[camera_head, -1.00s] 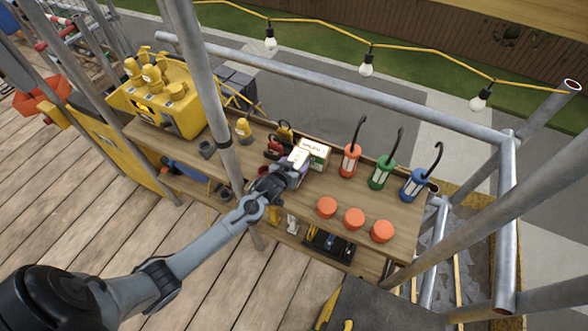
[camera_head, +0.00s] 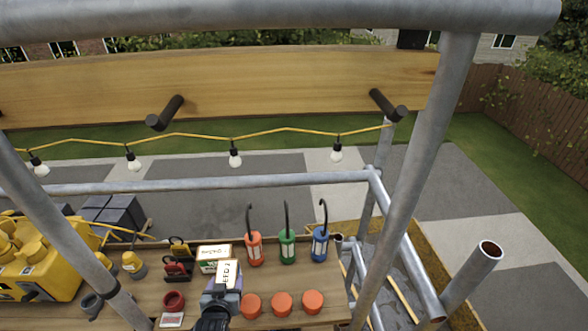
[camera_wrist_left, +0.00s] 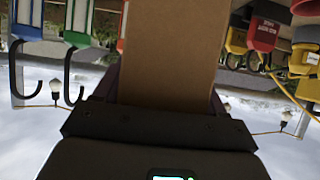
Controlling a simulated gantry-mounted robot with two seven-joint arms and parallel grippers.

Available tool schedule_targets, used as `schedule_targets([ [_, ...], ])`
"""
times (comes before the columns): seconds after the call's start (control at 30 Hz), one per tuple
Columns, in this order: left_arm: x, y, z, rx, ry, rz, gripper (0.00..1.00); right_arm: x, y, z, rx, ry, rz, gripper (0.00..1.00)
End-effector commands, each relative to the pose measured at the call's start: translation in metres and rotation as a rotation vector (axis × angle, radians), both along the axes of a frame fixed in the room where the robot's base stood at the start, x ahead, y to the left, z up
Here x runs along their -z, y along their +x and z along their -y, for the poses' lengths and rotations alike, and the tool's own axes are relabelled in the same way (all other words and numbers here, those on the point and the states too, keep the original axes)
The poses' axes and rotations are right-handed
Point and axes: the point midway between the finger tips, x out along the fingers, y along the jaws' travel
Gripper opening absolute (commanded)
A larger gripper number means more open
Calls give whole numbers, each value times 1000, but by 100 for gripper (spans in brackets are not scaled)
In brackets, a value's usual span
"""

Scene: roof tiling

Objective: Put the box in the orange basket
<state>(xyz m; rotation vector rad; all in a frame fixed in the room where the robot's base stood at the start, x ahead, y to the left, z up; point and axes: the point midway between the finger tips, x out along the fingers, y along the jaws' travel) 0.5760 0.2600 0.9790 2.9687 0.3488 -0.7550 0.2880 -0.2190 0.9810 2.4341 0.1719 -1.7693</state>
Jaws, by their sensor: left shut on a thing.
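A small box (camera_head: 229,273) with a white lettered face is in my left gripper (camera_head: 221,298), above the wooden shelf, in the head view. In the left wrist view, a plain brown cardboard face of the box (camera_wrist_left: 170,50) fills the middle, between the fingers. My left gripper is shut on it. A second box (camera_head: 213,254), white and green, stands on the shelf just behind the held one. I see no orange basket in the current views. My right gripper is not in view.
Red, green and blue lanterns (camera_head: 288,246) with hooks stand on the shelf (camera_head: 335,290) to the right. Three orange round pieces (camera_head: 281,303) lie in front. A yellow container (camera_head: 45,270) is at left. Metal scaffold poles (camera_head: 420,150) cross the area.

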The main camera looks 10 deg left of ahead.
Motion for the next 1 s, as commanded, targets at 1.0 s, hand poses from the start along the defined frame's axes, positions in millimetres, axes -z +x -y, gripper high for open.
schedule_targets([
  [1.0, -172, -86, 50, 229, 5, 1, 4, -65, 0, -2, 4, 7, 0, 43],
])
